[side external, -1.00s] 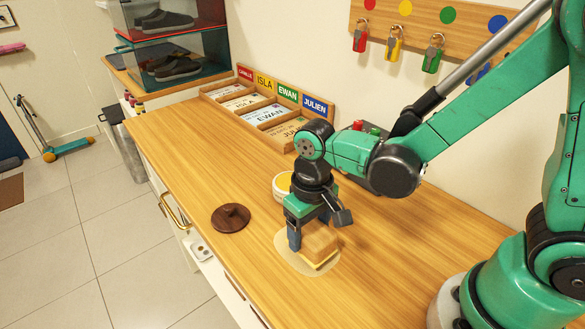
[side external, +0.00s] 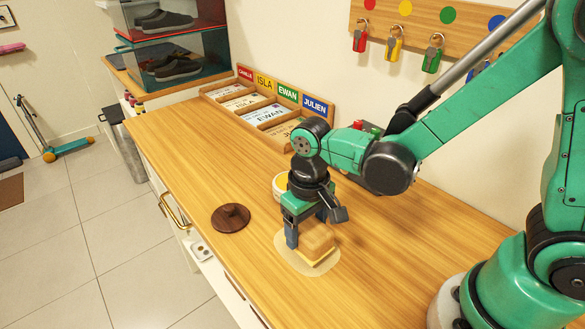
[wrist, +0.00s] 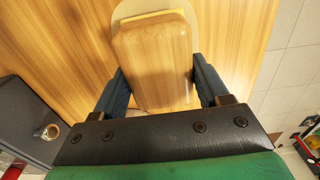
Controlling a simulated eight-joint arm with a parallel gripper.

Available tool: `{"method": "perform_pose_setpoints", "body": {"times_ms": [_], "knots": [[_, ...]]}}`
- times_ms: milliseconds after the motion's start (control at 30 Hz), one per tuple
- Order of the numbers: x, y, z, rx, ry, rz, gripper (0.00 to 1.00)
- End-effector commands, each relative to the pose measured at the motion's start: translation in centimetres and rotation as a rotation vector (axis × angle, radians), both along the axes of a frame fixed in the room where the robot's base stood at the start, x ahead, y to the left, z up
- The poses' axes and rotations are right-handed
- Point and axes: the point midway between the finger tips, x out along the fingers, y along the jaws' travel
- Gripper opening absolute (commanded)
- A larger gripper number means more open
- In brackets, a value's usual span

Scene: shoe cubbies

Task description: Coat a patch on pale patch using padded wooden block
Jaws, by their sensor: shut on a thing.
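The padded wooden block (side external: 317,243) has a wooden top and a yellowish pad underneath. It sits on the pale patch (side external: 287,251) on the counter, and I cannot tell how firmly it touches. My gripper (side external: 306,236) is shut on the block from above. In the wrist view the block (wrist: 155,62) lies between the two blue fingers of my gripper (wrist: 160,85), with a pale rim of the patch (wrist: 128,9) beyond it. The part of the patch under the block is hidden.
A round dark wooden lid (side external: 231,217) lies left of the patch. A pot with yellow contents (side external: 281,184) stands just behind my gripper. A name-card tray (side external: 262,112) is at the back, below padlocks (side external: 397,43) on a wall board.

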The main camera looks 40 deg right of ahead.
Motion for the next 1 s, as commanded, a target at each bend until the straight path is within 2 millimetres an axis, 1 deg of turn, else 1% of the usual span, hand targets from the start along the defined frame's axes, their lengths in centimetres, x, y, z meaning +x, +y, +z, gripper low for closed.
{"method": "perform_pose_setpoints", "body": {"times_ms": [100,633,700,1000], "knots": [[1.2,0.0,0.0,0.0,0.0,0.0,0.26],[5.9,0.0,0.0,0.0,0.0,0.0,0.26],[5.9,-0.7,0.0,0.0,0.0,-0.003,0.26],[3.0,-0.5,0.0,0.0,0.0,0.002,0.26]]}}
